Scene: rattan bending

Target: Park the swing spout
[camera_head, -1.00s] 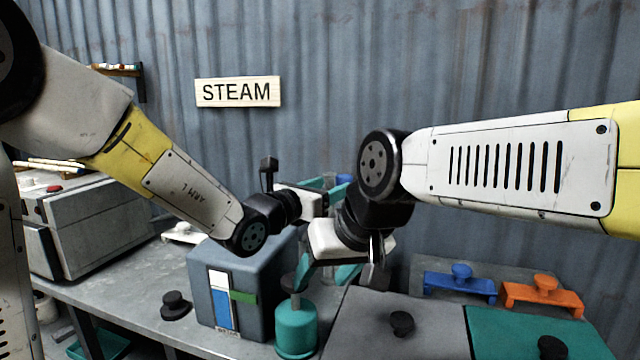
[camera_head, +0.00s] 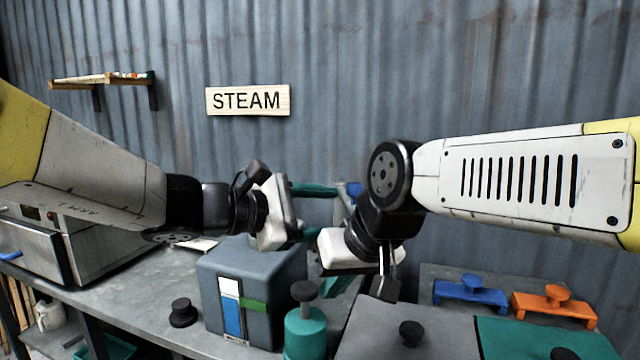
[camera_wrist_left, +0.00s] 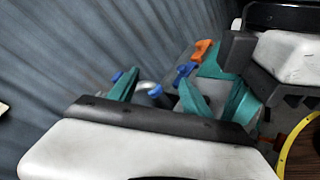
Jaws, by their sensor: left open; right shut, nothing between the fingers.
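A pale bent pipe with a blue end, apparently the swing spout (camera_wrist_left: 152,90), shows between my left fingers in the left wrist view. In the head view only its blue knob (camera_head: 354,190) shows clearly; the rest is largely hidden by the grippers. My left gripper (camera_head: 330,212) is open, its teal fingers pointing right at the spout area; I cannot tell whether they touch it. My right gripper (camera_head: 338,288) is shut and empty, below and close to the left one, fingers pointing down and partly hidden.
A grey-blue box (camera_head: 273,270) with a level gauge and a teal bottle (camera_head: 305,335) stand in front. Blue (camera_head: 470,290) and orange (camera_head: 555,303) handled blocks sit right. A black knob (camera_head: 183,312) and a metal cabinet (camera_head: 100,245) are left. The corrugated wall is behind.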

